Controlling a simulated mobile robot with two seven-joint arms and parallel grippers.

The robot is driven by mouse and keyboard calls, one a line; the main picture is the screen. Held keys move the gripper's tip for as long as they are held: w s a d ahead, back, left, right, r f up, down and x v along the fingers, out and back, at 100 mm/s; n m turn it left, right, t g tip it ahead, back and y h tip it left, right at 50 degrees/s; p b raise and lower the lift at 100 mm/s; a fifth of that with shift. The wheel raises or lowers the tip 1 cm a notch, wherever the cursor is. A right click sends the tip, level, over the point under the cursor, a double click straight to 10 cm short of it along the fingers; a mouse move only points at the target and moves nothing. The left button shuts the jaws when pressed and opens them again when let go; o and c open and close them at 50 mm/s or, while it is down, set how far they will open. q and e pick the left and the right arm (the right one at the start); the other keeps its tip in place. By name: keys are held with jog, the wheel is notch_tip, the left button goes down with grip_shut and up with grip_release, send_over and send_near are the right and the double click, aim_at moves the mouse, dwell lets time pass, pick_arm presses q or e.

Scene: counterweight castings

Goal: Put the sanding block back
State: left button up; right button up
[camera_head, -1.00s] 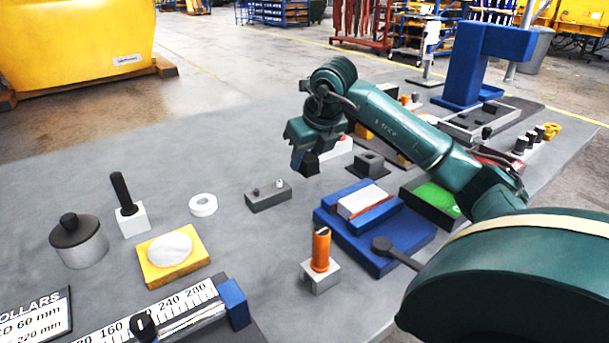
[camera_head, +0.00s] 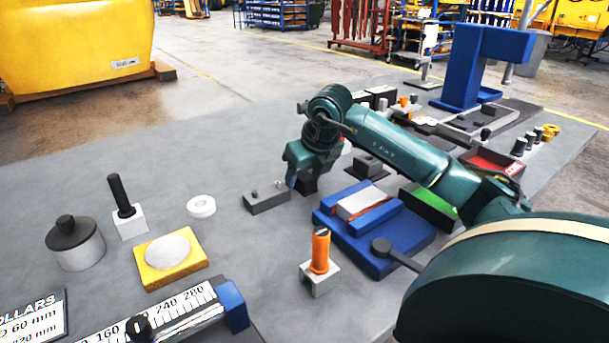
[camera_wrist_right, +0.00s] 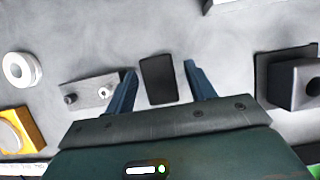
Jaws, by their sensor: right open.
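My right gripper (camera_head: 301,184) is open, pointing down low over the table behind the grey block with two small pegs (camera_head: 267,198). In the right wrist view, a dark rectangular block (camera_wrist_right: 158,80) shows between its spread fingers (camera_wrist_right: 159,68), with a gap on both sides. This block may be the sanding block; I cannot tell for sure. In the head view, the gripper largely hides that spot. My left gripper is not in view.
A blue fixture (camera_head: 345,240) stands right of the gripper, with a white and orange piece on top. A white ring (camera_head: 201,206), an orange post (camera_head: 320,250) and a yellow plate (camera_head: 150,282) stand nearer. The grey table is bare at the back left.

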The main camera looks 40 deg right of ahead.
jog(key=shift+s+r, duration=0.1)
jog(key=shift+r, duration=0.5)
jog(key=p+v, duration=0.1)
jog(key=v, duration=1)
jog(key=shift+s, duration=0.1)
